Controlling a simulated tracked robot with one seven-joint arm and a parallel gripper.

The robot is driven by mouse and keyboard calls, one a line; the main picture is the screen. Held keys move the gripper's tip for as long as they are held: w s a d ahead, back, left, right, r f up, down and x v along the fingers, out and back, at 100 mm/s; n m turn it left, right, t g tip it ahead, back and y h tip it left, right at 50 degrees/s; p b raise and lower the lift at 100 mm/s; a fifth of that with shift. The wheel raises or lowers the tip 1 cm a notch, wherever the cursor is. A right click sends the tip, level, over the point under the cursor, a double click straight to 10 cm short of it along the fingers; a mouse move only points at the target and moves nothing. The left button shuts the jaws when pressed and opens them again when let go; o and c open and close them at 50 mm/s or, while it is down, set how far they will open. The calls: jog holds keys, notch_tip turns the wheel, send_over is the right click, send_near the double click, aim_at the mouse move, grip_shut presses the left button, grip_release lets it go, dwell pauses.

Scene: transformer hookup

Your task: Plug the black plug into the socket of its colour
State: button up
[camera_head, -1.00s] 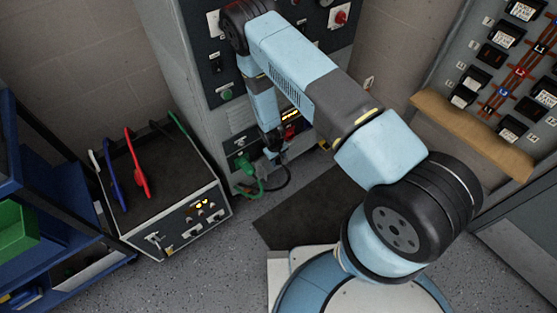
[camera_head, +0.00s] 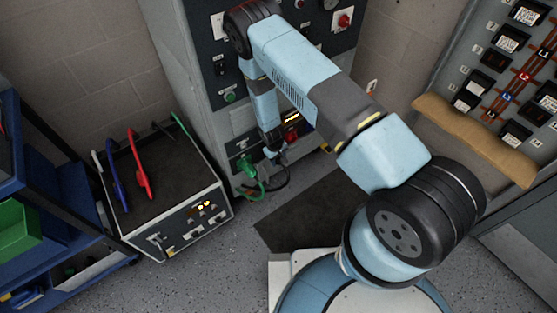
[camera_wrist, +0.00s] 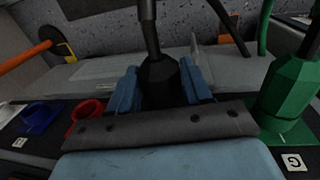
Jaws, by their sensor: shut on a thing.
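My gripper (camera_wrist: 160,88) is shut on the black plug (camera_wrist: 160,72), whose body sits between the blue jaws in the wrist view, with its dark cable leading away at the top. In the head view my gripper (camera_head: 274,152) is low in front of the grey cabinet, close to its socket panel. The plug's front end and the socket it faces are hidden by my gripper. A green plug (camera_wrist: 290,90) stands in a socket to the right, above a tag marked G. It also shows in the head view (camera_head: 246,166). Empty blue (camera_wrist: 42,115) and red (camera_wrist: 85,118) sockets lie to the left.
A test box (camera_head: 175,215) with coloured leads on top stands left of the grey cabinet (camera_head: 178,75). A blue shelf (camera_head: 50,160) with a green bin is at far left. A breaker panel (camera_head: 470,60) is at right.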

jog(key=shift+w+a, duration=0.3)
jog(key=shift+w, duration=0.15)
jog(key=o, duration=1.3)
jog(key=shift+s+a+r, duration=0.1)
jog(key=shift+a+r, duration=0.05)
jog(key=shift+r, duration=1)
jog(key=shift+s+a+r, duration=0.1)
jog(key=shift+r, duration=1.1)
jog(key=shift+s+a+r, duration=0.1)
jog(key=shift+a+r, duration=0.05)
jog(key=shift+r, duration=1)
jog(key=shift+r, duration=0.1)
notch_tip(320, 180, up, 13)
jog(key=s+a, duration=0.1)
jog(key=shift+a+r, duration=0.15)
jog(key=shift+a, duration=0.1)
